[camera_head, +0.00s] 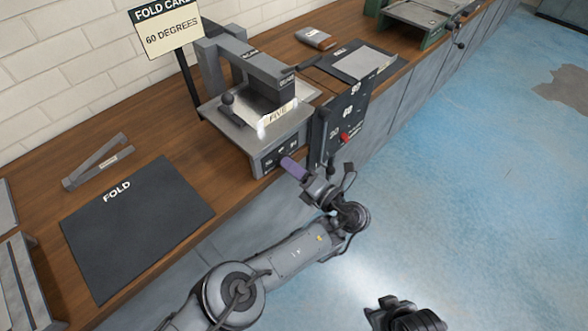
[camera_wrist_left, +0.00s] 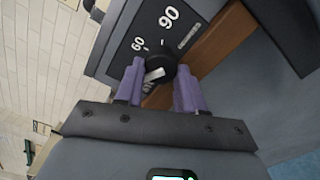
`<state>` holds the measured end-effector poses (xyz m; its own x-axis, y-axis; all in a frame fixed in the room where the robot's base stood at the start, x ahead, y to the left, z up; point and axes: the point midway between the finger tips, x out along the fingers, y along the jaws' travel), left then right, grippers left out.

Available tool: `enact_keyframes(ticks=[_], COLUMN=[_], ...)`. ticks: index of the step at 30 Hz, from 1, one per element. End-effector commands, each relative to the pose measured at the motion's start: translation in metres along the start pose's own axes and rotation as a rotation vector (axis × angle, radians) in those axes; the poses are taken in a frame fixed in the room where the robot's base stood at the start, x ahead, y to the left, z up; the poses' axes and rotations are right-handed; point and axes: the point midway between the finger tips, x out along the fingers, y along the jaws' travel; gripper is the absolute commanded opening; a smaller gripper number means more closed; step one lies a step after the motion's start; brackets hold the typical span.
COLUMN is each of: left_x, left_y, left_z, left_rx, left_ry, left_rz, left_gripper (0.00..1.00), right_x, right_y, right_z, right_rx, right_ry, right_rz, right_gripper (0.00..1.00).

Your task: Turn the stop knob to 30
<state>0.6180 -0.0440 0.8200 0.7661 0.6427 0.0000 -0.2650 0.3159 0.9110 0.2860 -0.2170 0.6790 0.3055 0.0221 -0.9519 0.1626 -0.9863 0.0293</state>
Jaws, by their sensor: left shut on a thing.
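The stop knob (camera_wrist_left: 160,68) is round and black with a pale pointer bar, on a dark panel marked 60 and 90 in the left wrist view. The pointer lies toward the lower left, below the 60 mark. Any mark there is hidden by a finger. My left gripper (camera_wrist_left: 158,88) has its purple fingers shut on the knob, one on each side. In the head view my left gripper (camera_head: 293,168) is at the front panel (camera_head: 268,164) of the grey bending machine (camera_head: 225,120), and the knob is hidden. My right gripper (camera_head: 402,316) is partly visible at the bottom edge, its fingers unclear.
A dark board with white numbers and a red pointer (camera_head: 345,138) stands just right of the machine. A sign (camera_head: 168,38) reads "60 DEGREES". A dark FOLD mat (camera_head: 140,225) and a grey bracket (camera_head: 97,163) lie left on the wooden bench. The blue floor is open at right.

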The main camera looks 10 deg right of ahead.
Motion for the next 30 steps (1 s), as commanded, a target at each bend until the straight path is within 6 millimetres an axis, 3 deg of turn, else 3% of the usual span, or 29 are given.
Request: enact_keyframes(ticks=[13,14,18,30], left_x=[0.0003,0.0003,0.0003,0.0003], left_y=[-0.0022,-0.0022,-0.0015,0.0017], left_z=[-0.0025,-0.0025,-0.0018,-0.0018], left_rx=[-0.008,-0.008,-0.008,-0.008], left_ry=[0.004,0.004,0.003,0.005], left_rz=[-0.003,-0.003,-0.002,0.001], left_gripper=[0.08,0.43,0.64,0.64], right_x=[0.0009,0.0009,0.0009,-0.0034], right_y=[0.0004,0.0005,0.0016,0.0022], right_z=[0.0003,0.0003,0.0006,-0.0007], right_rx=[-0.001,-0.002,-0.007,-0.008], right_ry=[0.000,0.000,-0.001,-0.001], right_rz=[0.001,0.002,0.005,0.007], right_gripper=[0.43,0.43,0.43,0.43])
